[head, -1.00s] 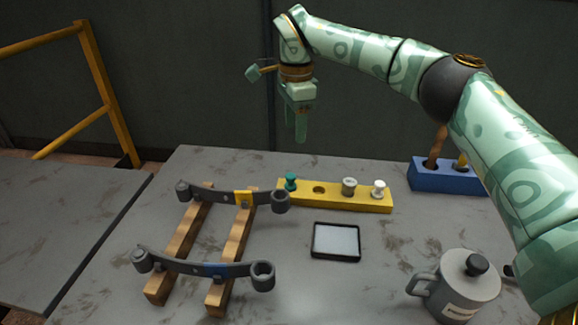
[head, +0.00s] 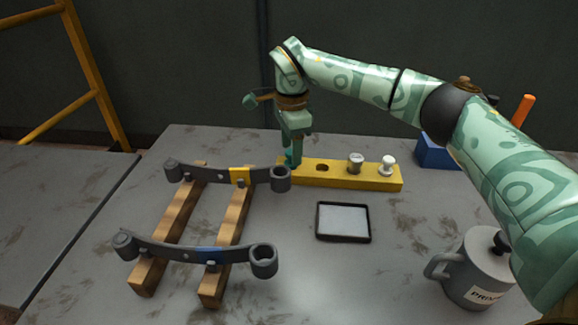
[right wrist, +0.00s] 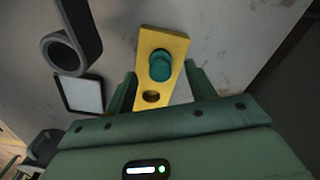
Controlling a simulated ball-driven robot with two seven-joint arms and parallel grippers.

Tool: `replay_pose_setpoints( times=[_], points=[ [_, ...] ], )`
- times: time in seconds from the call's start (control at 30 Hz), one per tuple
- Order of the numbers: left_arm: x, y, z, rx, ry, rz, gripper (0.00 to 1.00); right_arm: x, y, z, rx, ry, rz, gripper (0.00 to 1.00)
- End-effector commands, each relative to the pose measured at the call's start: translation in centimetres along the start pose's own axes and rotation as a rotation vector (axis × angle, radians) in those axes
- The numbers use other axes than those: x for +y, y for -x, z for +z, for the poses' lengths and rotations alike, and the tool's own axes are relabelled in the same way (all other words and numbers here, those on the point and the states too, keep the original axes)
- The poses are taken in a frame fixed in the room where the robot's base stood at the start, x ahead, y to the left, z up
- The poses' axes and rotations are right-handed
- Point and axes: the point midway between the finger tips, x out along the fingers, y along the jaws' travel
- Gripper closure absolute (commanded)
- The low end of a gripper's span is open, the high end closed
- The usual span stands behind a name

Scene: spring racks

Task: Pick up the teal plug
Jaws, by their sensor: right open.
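The teal plug (head: 291,158) stands at the left end of the yellow block (head: 340,180). In the head view it is partly hidden by my right gripper (head: 293,154), which points down right over it. In the right wrist view the teal plug (right wrist: 160,66) sits upright on the yellow block (right wrist: 178,45), between and a little beyond the fingertips. My right gripper (right wrist: 160,80) is open, one finger on each side of the block, and holds nothing. My left gripper is not in view.
A grey plug (head: 355,163) and a white plug (head: 387,165) stand farther right in the block, past an empty hole. Two leaf springs rest on wooden rails (head: 232,225) at left. A black-framed tray (head: 343,236) and grey mug (head: 470,275) are in front. A blue block (head: 437,152) is behind.

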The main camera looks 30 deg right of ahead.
Motion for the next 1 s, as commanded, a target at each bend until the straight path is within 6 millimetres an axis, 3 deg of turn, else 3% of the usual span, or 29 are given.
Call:
replay_pose_setpoints(
  times=[0.03,0.1,0.37,0.5,0.87,1.0],
  points=[
    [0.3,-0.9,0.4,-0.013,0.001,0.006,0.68,0.0,-1.9,0.1,0.001,0.001,0.009,0.45],
    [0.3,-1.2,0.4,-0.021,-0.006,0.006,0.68,0.0,-2.6,0.1,0.001,0.000,0.007,0.45],
    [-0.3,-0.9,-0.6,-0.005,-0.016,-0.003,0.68,0.0,-2.4,0.1,0.000,-0.001,-0.001,0.48],
    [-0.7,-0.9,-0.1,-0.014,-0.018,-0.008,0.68,0.0,-2.4,0.1,0.000,-0.001,0.000,0.87],
    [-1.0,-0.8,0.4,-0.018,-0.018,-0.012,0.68,0.0,-2.4,0.0,0.001,-0.001,0.000,0.88],
    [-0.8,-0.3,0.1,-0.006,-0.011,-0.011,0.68,0.0,-1.4,0.0,0.000,-0.001,-0.002,0.88]
  ],
)
